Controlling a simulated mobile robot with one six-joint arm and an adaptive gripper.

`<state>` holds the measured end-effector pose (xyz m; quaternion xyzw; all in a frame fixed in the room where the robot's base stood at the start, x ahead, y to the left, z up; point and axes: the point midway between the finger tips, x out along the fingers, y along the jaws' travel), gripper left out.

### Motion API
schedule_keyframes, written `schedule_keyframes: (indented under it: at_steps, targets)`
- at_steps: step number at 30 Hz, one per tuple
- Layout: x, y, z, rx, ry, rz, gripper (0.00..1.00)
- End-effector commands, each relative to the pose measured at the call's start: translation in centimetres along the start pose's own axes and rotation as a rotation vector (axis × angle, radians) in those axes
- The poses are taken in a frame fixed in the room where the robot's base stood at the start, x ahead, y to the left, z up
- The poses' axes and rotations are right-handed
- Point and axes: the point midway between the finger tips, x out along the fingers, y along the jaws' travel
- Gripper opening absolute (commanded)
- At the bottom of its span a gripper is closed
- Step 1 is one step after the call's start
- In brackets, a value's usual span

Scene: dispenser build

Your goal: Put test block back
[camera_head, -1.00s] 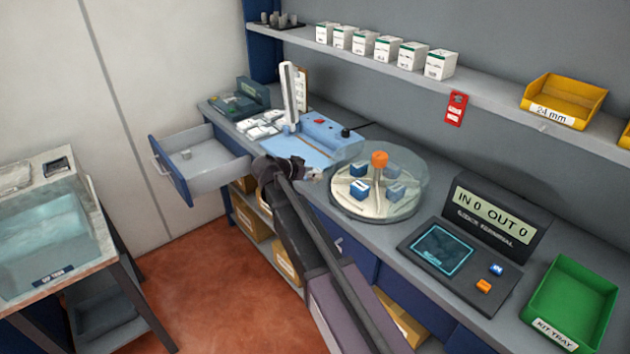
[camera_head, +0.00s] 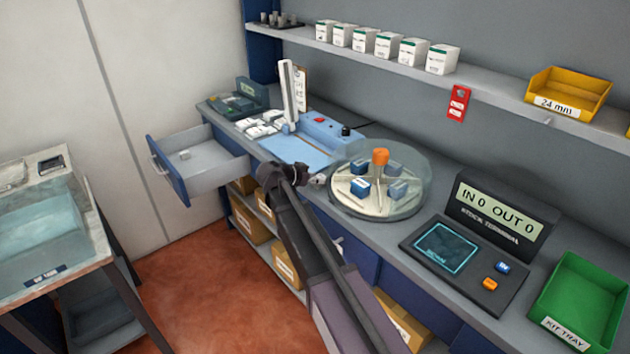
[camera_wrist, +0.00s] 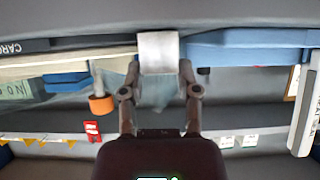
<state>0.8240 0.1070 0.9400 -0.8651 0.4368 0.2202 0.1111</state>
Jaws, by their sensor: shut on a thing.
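My gripper (camera_wrist: 158,85) is shut on a pale grey block, which I take to be the test block (camera_wrist: 158,52), in the wrist view. The block sits between the fingertips. In the head view my gripper (camera_head: 314,181) is at the bench's front edge, between the blue press-like device (camera_head: 305,153) and the round clear carousel (camera_head: 411,205). The block is too small there to make out clearly. An open drawer (camera_head: 215,170) with a blue front stands out at the left end of the bench. A small pale item (camera_head: 184,154) lies inside it.
The orange-knobbed carousel holds several blue blocks (camera_head: 360,188). A stock terminal (camera_head: 498,222) reads IN 0 OUT 0. A green kit tray (camera_head: 580,303) is at the right. A shelf (camera_head: 480,86) with white boxes runs above. Floor (camera_head: 200,290) before the drawer is clear.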

Motion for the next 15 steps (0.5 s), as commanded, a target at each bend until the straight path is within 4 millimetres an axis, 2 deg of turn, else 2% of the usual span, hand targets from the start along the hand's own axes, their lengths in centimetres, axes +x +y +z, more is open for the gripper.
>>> schedule_keyframes:
  at_steps: [10,11,13,14,15]
  targets:
    - [0.16,0.0,0.32,0.0,0.001,0.0,0.0]
    - [0.1,0.0,0.23,0.0,0.0,0.0,0.51]
    - [0.08,-0.01,0.21,0.0,0.0,0.0,0.72]
    - [0.08,-0.01,0.2,0.0,0.0,0.0,0.77]
    - [0.08,-0.01,0.21,0.0,0.0,0.0,0.77]
